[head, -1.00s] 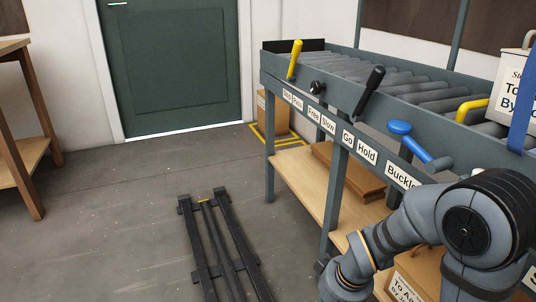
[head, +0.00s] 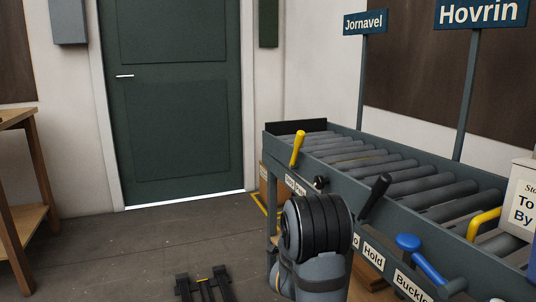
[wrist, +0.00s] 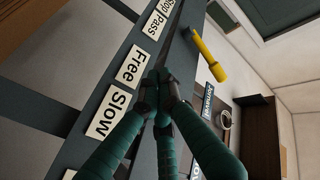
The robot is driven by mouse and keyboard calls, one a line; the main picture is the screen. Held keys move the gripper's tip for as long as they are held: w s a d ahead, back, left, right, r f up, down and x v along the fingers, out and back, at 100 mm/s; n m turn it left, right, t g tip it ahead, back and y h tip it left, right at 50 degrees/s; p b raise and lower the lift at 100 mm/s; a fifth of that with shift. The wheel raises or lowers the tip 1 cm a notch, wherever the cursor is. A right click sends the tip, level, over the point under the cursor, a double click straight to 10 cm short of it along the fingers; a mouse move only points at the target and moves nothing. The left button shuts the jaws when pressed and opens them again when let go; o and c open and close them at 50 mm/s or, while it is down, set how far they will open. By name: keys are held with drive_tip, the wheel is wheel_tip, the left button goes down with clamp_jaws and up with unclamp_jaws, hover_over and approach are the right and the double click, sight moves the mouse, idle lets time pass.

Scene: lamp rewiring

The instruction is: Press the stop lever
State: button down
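The stop lever is the yellow lever (head: 298,148) at the far end of the conveyor's side rail, above the Stop/Pass label (head: 295,186). In the head view it leans slightly right at its top. In the wrist view the yellow lever (wrist: 208,55) is right of and above the fingertips, clear of them, near the Stop/Pass label (wrist: 158,18). My gripper (wrist: 160,92) has its teal fingers drawn together at the tips, over the rail beside the Free and Slow labels. Whether anything is between the tips is hidden. The gripper is hidden in the head view.
A black knob (head: 320,182) and a black lever (head: 374,198) stand on the same rail, nearer than the yellow lever. A blue-knobbed lever (head: 420,258) is nearer still. Conveyor rollers (head: 405,184) lie behind the rail. The floor (head: 110,250) at left is open before the door (head: 175,100).

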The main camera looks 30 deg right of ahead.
sight(302, 141)
drive_tip(key=a+r+t+h, duration=0.1)
drive_tip(key=a+r+t, duration=0.2)
drive_tip(key=r, duration=0.6)
drive_tip(key=shift+n+t, duration=0.4)
drive_tip(key=shift+t, duration=0.1)
drive_tip(key=p+x, duration=0.5)
drive_tip(key=x, duration=0.9)
drive_tip(key=shift+r+p, duration=0.1)
drive_tip(key=shift+p, duration=0.2)
